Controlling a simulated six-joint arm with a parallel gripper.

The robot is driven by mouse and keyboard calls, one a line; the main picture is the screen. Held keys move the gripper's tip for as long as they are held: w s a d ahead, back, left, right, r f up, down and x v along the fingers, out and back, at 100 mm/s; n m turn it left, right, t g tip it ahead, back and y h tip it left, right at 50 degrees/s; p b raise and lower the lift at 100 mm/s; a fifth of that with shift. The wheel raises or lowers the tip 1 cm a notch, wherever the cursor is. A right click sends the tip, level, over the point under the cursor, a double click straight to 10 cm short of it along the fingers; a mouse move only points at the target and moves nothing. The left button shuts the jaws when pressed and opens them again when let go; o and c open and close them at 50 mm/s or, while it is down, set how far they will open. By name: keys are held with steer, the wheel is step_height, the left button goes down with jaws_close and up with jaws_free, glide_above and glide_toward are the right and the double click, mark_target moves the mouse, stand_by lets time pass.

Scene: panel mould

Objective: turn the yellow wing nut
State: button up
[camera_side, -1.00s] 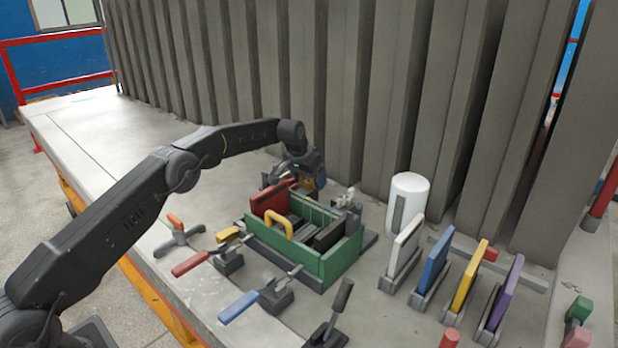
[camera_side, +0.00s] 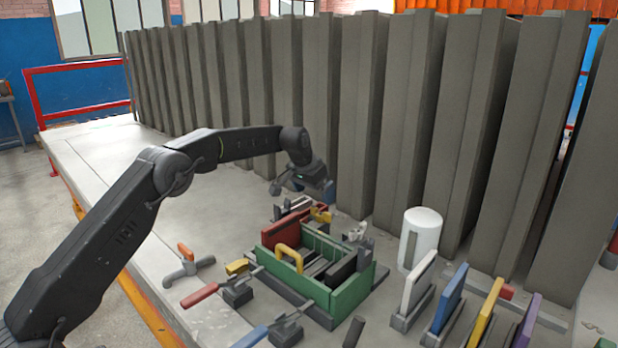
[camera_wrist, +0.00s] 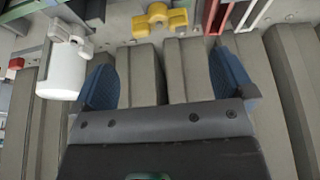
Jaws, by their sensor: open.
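The yellow wing nut (camera_side: 320,214) sits behind the green toolbox, near the foot of the ribbed wall. In the wrist view the wing nut (camera_wrist: 160,17) is at the top, with two lobes spread left and right around a round middle. My gripper (camera_side: 304,188) is above the wing nut in the side view, apart from it. In the wrist view its blue-padded fingers (camera_wrist: 166,78) are wide apart with nothing between them. The wing nut lies beyond the fingertips, roughly centred between them.
The green toolbox (camera_side: 352,296) with a yellow handle stands in front. A white cylinder (camera_side: 421,240) and upright coloured plates are to the right. The grey ribbed wall (camera_side: 400,130) rises close behind my gripper. Several toggle clamps (camera_side: 205,292) stand at the front left.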

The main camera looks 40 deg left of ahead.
steer(key=v, duration=0.5)
steer(key=shift+s+r, duration=0.1)
steer(key=shift+r, duration=0.25)
steer(key=s+d+r, duration=0.4)
steer(key=s+r, duration=0.2)
steer(key=s, duration=0.4)
steer(key=s+d+r, duration=0.4)
steer(key=s+r, duration=0.1)
steer(key=s, duration=0.5)
steer(key=s+d+f, duration=0.2)
steer(key=s+f, duration=0.1)
steer(key=s, duration=0.8)
steer(key=s+d+f+t, duration=0.1)
steer(key=s+f, duration=0.3)
steer(key=s, duration=0.8)
steer(key=shift+s+d, duration=0.2)
steer(key=shift+d, duration=0.25)
